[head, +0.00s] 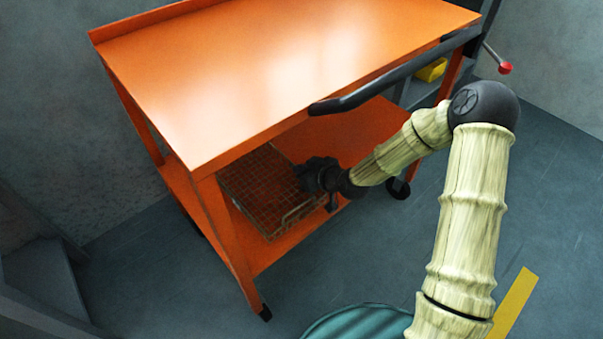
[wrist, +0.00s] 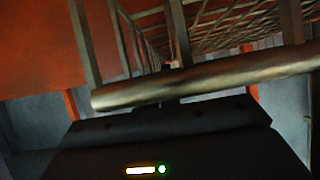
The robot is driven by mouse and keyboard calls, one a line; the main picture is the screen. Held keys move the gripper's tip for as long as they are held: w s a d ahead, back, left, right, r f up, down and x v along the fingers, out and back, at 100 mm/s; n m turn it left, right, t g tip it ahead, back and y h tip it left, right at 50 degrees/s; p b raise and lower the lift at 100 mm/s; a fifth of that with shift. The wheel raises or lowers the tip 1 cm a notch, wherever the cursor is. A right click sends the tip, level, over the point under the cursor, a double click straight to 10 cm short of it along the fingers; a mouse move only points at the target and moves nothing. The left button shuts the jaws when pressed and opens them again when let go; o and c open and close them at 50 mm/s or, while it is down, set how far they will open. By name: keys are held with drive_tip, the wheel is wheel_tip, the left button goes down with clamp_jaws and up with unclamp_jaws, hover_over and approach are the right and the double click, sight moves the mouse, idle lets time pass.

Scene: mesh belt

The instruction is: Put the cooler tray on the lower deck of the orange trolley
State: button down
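The cooler tray (head: 262,190) is a brownish wire-mesh basket at the left part of the lower deck (head: 345,135) of the orange trolley (head: 300,55). I cannot tell whether it rests fully on the deck or hangs just above it. The top deck and a front leg hide part of it. My gripper (head: 308,177) reaches in below the top deck and is at the tray's right side. In the wrist view a thick metal bar (wrist: 210,82) crosses close in front of my gripper, with mesh wires (wrist: 225,25) beyond. The fingers are too dark to read.
The trolley's black push handle (head: 375,85) runs along its near edge above my forearm. A yellow object (head: 432,70) and a lever with a red knob (head: 505,68) stand behind at the right. A yellow floor stripe (head: 515,303) lies at lower right. The deck right of my gripper is bare.

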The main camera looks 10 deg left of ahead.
drive_tip(key=shift+f, duration=0.2)
drive_tip(key=c, duration=1.6)
unclamp_jaws()
drive_tip(key=shift+s+d+r, duration=0.1)
drive_tip(key=shift+d+r, duration=0.1)
drive_tip(key=shift+r, duration=0.1)
drive_tip(key=p+v, duration=0.4)
drive_tip(key=v, duration=0.7)
drive_tip(key=shift+s+d+p, duration=0.15)
drive_tip(key=shift+p, duration=0.2)
